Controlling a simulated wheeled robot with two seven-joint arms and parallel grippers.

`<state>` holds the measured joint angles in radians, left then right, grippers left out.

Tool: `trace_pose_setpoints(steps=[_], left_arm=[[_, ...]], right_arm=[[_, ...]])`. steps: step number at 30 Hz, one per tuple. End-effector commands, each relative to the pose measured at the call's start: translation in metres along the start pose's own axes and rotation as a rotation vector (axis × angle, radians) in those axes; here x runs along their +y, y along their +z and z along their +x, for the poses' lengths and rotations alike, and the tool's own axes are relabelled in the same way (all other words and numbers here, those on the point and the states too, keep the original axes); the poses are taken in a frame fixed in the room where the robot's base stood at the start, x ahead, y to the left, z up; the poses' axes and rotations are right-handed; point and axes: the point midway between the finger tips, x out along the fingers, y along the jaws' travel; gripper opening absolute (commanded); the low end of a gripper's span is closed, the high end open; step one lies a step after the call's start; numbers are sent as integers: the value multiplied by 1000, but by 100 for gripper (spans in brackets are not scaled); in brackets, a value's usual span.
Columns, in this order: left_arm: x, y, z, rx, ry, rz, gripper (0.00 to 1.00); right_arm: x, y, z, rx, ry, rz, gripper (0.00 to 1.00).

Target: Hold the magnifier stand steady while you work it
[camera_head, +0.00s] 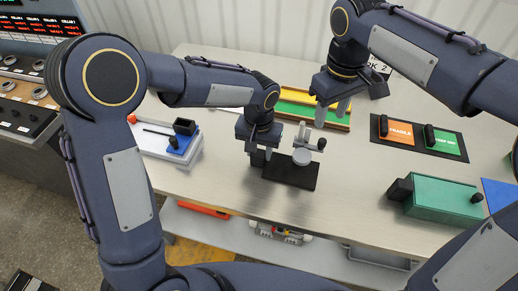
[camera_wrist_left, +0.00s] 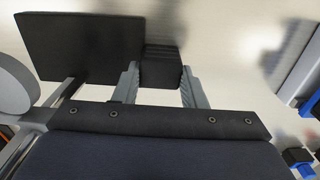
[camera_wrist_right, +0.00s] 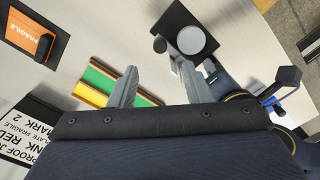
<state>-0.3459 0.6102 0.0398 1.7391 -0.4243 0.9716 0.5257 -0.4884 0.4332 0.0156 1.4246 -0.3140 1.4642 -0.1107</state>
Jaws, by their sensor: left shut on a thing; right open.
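The magnifier stand has a black base plate (camera_head: 290,174) on the table, a pale round lens (camera_head: 302,157) and a small black knob (camera_head: 321,144) on its arm. My left gripper (camera_head: 262,153) is shut on the black ribbed block at the stand's left side; the block (camera_wrist_left: 162,68) shows between its fingers in the left wrist view. My right gripper (camera_head: 331,114) is open and empty, above and behind the stand. In the right wrist view the knob (camera_wrist_right: 159,44) and lens (camera_wrist_right: 191,40) lie beyond the open fingers (camera_wrist_right: 155,85), apart from them.
A yellow and green tray (camera_head: 325,117) lies behind the stand. A white device with a blue block (camera_head: 176,146) is at the left. A dark board (camera_head: 445,145) with orange and green cards and a green box (camera_head: 442,200) are at the right.

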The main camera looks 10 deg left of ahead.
Motion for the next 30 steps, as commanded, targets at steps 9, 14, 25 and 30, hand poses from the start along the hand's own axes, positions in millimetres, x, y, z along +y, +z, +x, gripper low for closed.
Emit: trace_pose_setpoints(steps=[9, 14, 25, 30], left_arm=[[0, 0, 0, 1, 1, 0, 7], [0, 0, 0, 1, 1, 0, 7], [0, 0, 0, 1, 1, 0, 7], [0, 0, 0, 1, 0, 0, 60]], right_arm=[[0, -1, -68, 5, 0, 0, 44], [0, -1, -87, 1, 0, -1, 44], [0, 0, -94, 0, 0, -1, 44], [0, 0, -94, 0, 0, -1, 44]])
